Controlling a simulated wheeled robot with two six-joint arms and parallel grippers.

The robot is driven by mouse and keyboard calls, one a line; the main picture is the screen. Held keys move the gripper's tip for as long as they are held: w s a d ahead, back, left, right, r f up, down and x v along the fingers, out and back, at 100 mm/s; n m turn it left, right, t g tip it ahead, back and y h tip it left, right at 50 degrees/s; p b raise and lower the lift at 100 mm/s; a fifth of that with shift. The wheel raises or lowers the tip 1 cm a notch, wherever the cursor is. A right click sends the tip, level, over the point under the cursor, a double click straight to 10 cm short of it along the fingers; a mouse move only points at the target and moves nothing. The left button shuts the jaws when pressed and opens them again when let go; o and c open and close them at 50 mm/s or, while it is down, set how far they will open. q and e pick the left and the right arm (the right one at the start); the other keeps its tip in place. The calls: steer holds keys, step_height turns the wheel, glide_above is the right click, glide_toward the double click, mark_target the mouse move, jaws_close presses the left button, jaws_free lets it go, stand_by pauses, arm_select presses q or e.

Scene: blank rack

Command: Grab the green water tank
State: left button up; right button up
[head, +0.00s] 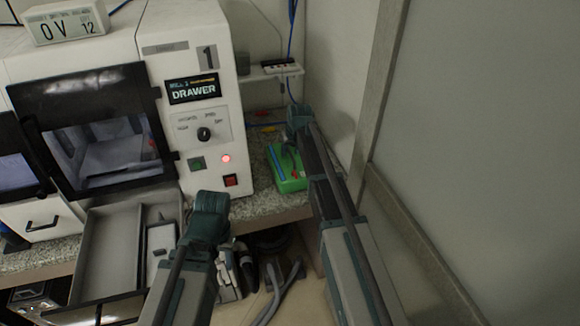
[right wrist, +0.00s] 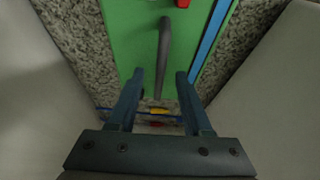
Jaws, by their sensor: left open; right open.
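The green water tank (head: 291,184) sits on the speckled counter to the right of the white machine, partly hidden by my right arm. It has a blue strip and a red part on it. In the right wrist view the tank's green face (right wrist: 130,30) and dark bar-like handle (right wrist: 164,50) show. My right gripper (head: 290,148) is over the tank. In its wrist view the fingers (right wrist: 160,80) are apart, with the handle's end lying between them in the picture; contact is not visible. My left gripper (head: 210,205) is open in front of the machine, away from the tank; its fingertips are hard to see.
The white machine (head: 215,120) has an open drawer (head: 108,240) beside my left gripper. A grey wall panel (head: 480,150) stands close to the right of my right arm. Small coloured items and blue cables lie behind the tank. Grey hoses (head: 285,290) hang below the counter.

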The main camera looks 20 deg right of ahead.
steer(key=shift+f, duration=0.25)
stand_by(0.3)
jaws_close()
stand_by(1.3)
